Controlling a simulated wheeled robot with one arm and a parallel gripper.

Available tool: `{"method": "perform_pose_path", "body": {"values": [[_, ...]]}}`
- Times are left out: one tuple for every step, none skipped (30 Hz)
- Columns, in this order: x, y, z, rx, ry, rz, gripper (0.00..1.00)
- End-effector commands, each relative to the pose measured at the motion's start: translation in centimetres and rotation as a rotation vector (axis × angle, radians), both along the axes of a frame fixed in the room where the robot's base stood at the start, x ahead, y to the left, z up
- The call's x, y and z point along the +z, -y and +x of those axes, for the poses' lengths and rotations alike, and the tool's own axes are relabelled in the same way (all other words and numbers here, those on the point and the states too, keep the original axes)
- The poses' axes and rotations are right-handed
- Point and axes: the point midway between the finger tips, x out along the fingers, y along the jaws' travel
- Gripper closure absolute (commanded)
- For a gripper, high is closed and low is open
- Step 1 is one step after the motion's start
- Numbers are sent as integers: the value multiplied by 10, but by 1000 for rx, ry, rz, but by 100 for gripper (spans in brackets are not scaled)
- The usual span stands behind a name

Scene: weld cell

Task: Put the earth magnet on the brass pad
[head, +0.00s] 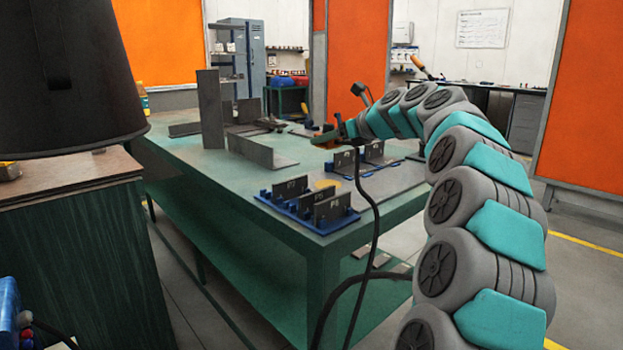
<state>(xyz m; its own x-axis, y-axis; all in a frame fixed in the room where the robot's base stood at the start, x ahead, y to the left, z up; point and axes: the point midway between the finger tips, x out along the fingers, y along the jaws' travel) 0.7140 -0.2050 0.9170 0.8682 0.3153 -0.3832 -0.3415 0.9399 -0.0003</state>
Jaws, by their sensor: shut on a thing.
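My gripper (334,136) is at the end of my grey and teal arm, above the green welding table (215,168). It is shut on what appears to be the earth magnet (322,141), a small orange-brown and dark piece. Its details are too small to make out. A black cable (377,225) hangs from near the gripper down past the table's right edge. The brass pad (327,184) is a yellowish round patch on the table top, between the two groups of plates. It lies below the gripper in the picture, apart from it, and is partly hidden by plates in front.
Blue fixtures with upright dark plates (327,210) stand at the near table corner, and more plates (374,150) stand behind the pad. Tall grey steel pieces (210,110) stand at the table's left. A dark wooden cabinet (85,250) is near left.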

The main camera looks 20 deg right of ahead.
Motion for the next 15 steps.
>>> {"method": "perform_pose_path", "body": {"values": [[-3,0,-1,1,1,2,100],[-7,0,-1,0,0,2,100],[-13,0,-1,1,1,4,100],[-18,0,-1,0,1,4,100],[-23,0,-1,-1,2,4,100],[-30,0,0,-1,1,5,100],[-36,-1,0,0,-1,5,100],[-41,-1,0,2,-1,4,100],[-46,-1,0,3,-1,4,100],[-49,-1,0,2,0,4,100],[-51,-1,0,1,0,3,100],[-53,0,0,0,3,2,100],[-54,0,0,-1,3,2,100],[-56,1,0,-2,3,1,100],[-57,1,0,-3,2,2,100]]}}
